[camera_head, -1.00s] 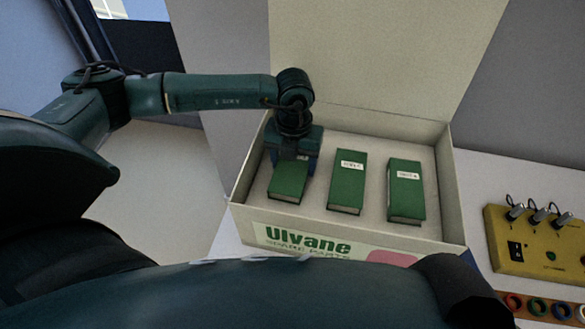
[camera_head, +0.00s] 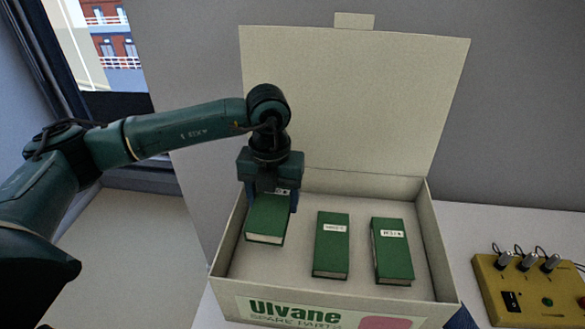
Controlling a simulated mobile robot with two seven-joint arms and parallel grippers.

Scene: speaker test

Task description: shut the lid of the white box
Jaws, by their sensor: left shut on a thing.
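The white box (camera_head: 438,255) stands on a pale table, its lid (camera_head: 345,100) raised upright at the back with a small tab on top. Inside lie three green blocks with white labels: a left block (camera_head: 266,219), a middle block (camera_head: 331,244) and a right block (camera_head: 392,250). My left gripper (camera_head: 270,200) points down and is shut on the left block's far end. That block appears raised off the box floor, still within the box's outline. My right gripper is not in view.
A yellow control panel (camera_head: 530,290) with several toggle switches sits to the right of the box. A grey wall (camera_head: 520,110) stands close behind the lid. A window (camera_head: 115,45) shows at the upper left.

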